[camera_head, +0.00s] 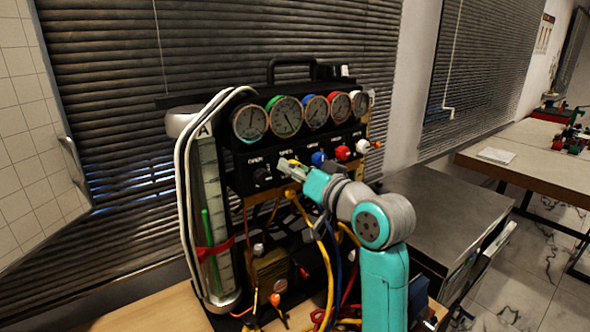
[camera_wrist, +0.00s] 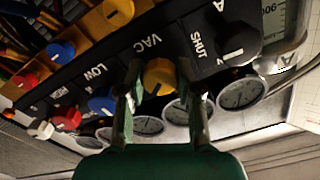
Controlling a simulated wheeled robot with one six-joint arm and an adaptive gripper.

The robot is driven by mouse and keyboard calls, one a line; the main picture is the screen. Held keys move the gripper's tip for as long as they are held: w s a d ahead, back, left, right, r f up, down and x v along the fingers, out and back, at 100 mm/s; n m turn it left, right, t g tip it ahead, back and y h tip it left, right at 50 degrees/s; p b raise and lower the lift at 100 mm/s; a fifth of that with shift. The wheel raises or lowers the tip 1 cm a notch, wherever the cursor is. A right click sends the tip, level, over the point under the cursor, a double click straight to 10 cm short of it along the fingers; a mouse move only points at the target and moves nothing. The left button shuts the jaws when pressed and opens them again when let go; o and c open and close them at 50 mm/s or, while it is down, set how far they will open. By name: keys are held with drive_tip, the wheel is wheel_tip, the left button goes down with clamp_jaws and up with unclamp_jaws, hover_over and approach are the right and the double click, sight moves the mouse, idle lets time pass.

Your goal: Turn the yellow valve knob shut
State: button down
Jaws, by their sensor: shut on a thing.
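The yellow valve knob (camera_wrist: 160,76) shows in the wrist view on the black panel, between the VAC and SHUT labels. My gripper (camera_wrist: 160,85) has a finger on each side of the knob and is shut on it. In the head view my gripper (camera_head: 290,167) reaches the panel's knob row from the right, and it hides the yellow knob there. The knob's pointer mark cannot be made out.
Several round gauges (camera_head: 250,122) line the panel above the knobs. A black knob (camera_head: 262,177) is left of my gripper; blue (camera_head: 318,158), red (camera_head: 342,152) and white (camera_head: 362,146) knobs are right. Yellow hoses (camera_head: 300,208) hang below. A glass column (camera_head: 208,215) stands left.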

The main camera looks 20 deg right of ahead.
drive_tip(key=m, duration=0.3)
drive_tip(key=shift+m, duration=0.4)
drive_tip(key=shift+f+m, duration=0.1)
drive_tip(key=shift+m, duration=1.6)
drive_tip(key=c, duration=0.8)
unclamp_jaws()
drive_tip(key=shift+o, duration=0.2)
drive_tip(key=v, duration=1.2)
